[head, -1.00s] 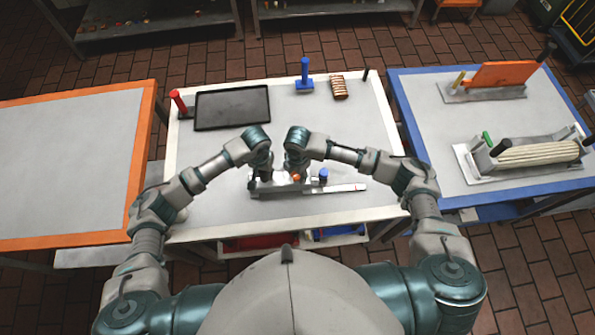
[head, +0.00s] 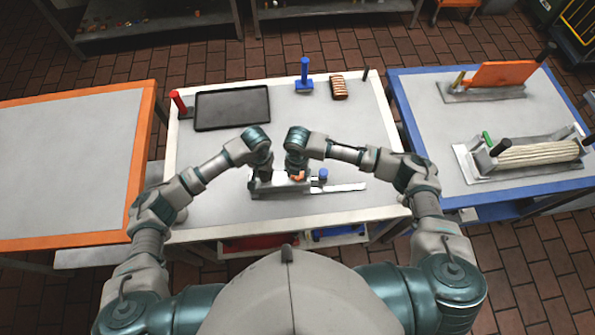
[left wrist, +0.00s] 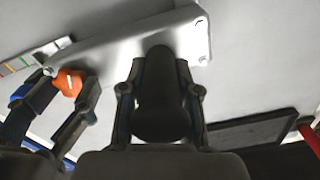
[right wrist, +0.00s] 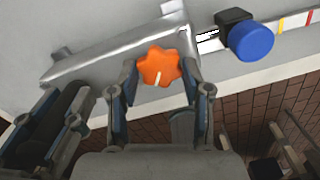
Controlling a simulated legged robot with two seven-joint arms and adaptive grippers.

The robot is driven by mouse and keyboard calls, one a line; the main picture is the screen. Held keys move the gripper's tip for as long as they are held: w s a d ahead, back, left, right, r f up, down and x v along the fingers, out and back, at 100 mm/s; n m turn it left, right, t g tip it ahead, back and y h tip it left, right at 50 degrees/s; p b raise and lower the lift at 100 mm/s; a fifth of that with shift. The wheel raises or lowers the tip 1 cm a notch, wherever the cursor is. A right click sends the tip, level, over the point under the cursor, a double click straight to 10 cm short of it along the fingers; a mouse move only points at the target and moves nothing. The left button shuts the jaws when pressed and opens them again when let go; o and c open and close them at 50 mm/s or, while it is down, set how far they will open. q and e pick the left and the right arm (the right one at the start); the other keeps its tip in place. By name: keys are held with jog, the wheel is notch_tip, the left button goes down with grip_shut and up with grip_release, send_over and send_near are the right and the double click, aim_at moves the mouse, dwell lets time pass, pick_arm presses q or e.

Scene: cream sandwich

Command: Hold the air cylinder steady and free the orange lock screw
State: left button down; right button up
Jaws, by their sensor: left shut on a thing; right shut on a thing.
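A long grey metal body (head: 280,190), which looks like the air cylinder, lies on the table in front of me. A dark rounded grip (left wrist: 163,95) stands at its left part. My left gripper (head: 262,178) is shut on this grip, one finger on each side. The orange lock screw (right wrist: 158,67) is a lobed knob with a white mark, and it also shows in the left wrist view (left wrist: 68,82). My right gripper (right wrist: 158,95) is shut around the screw from both sides. In the head view the grippers partly hide the grip and the screw.
A blue knob on a black block (right wrist: 250,41) sits just right of the screw, over a scale strip with coloured marks. A black tray (head: 232,108), a red post (head: 178,101), a blue stand (head: 304,80) and a striped block (head: 339,87) are farther back. The table's middle is clear.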

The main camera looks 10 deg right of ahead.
jog(key=shift+w+d, duration=0.15)
jog(key=shift+d, duration=0.1)
jog(key=o, duration=0.9)
jog(key=shift+o, duration=1.3)
jog(key=shift+a, duration=0.15)
notch_tip(320, 180, up, 12)
jog(key=shift+f, duration=0.1)
jog(key=shift+c, duration=1.3)
